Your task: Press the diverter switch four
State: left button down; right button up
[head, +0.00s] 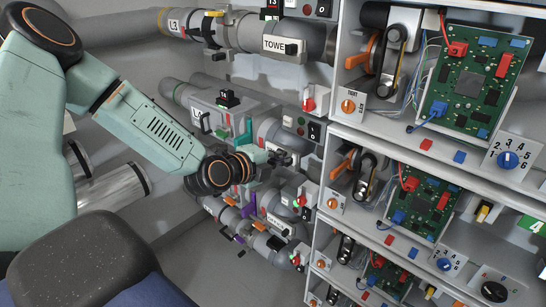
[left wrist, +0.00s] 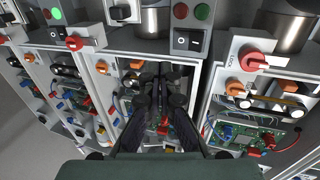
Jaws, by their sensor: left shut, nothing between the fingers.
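Black rocker switches marked O and I sit on grey boxes along the rack's left side in the head view, one high up (head: 323,8) and one at mid height (head: 314,131). A rocker switch (left wrist: 187,41) also shows above my gripper in the left wrist view, below a red and a green lamp. I cannot tell which is diverter switch four. A green label with a 4 (head: 535,225) is at the right edge. My left gripper (left wrist: 161,95) is shut and empty, in front of a cabinet bay. My right gripper is not in view.
The rack (head: 436,146) holds green circuit boards (head: 467,85), orange levers and blue rotary knobs (head: 508,159). Large grey pipes (head: 280,35) with clamps and valves run behind my left arm. Red knobs (left wrist: 255,60) stick out in the left wrist view. Floor shows at lower left.

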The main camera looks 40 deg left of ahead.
pick_arm(q)
jog(key=s+d+f+n+g+b, duration=0.4)
jog(key=s+f+n+b, duration=0.1)
jog(key=s+f, duration=0.7)
jog(key=s+d+f+n+g+b, duration=0.4)
jog(key=s+f+n, duration=0.4)
jog(key=s+f, duration=0.3)
jog(key=s+d+f+n+g+y+b, duration=0.1)
jog(key=s+d+f+n+g+b, duration=0.4)
jog(key=s+f, duration=0.7)
notch_tip(320, 180, down, 4)
jog(key=shift+s+r+n+g+b, duration=0.1)
jog(key=shift+s+n+g+b, duration=0.25)
jog(key=shift+n+g+b, duration=0.25)
